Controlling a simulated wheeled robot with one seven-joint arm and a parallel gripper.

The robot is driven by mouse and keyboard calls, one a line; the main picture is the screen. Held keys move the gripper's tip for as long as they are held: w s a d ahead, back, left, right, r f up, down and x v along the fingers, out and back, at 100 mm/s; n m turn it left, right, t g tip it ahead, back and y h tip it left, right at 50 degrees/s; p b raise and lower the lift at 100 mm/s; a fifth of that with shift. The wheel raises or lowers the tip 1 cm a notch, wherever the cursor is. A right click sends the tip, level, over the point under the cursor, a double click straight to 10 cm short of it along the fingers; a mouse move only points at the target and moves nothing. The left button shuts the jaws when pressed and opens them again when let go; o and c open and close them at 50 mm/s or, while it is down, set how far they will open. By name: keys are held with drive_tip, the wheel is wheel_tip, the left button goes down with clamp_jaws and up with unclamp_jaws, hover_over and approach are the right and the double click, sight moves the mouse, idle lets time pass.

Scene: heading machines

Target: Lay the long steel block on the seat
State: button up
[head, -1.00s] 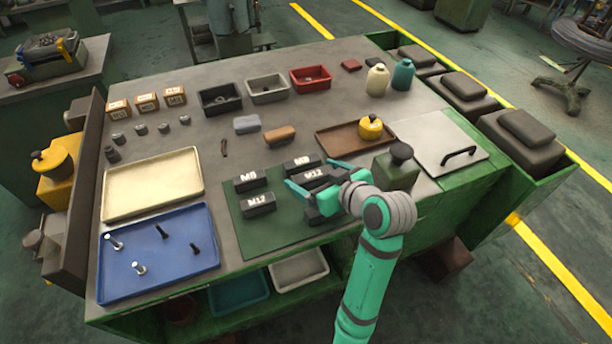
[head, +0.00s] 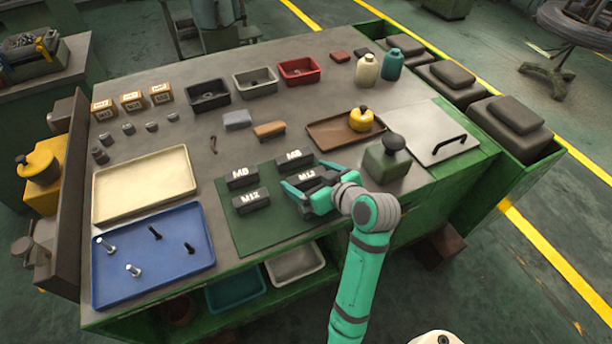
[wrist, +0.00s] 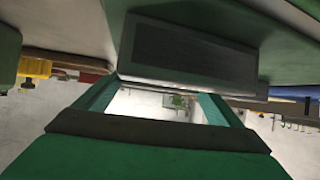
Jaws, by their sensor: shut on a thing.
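My gripper (head: 308,190) is over the right part of the dark green mat (head: 262,238) on the bench. Its teal fingers are shut on a dark steel block (head: 308,176), whose white label seems to read M12. In the wrist view the block (wrist: 190,50) lies across the fingers as a grey bar with a darker panel. I cannot tell whether it touches the mat. Similar labelled blocks lie on the mat: an M8 block (head: 242,178), another M8 block (head: 294,160) and an M12 block (head: 251,200). I cannot make out which place is the seat.
A blue tray (head: 165,285) with several bolts and a cream tray (head: 150,208) lie left. A brown tray (head: 330,140) with a yellow container (head: 361,119) is behind right. The mat's front left is clear.

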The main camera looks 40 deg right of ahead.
drive_tip(key=o, duration=1.3)
drive_tip(key=shift+f, duration=0.1)
drive_tip(key=shift+o, duration=0.2)
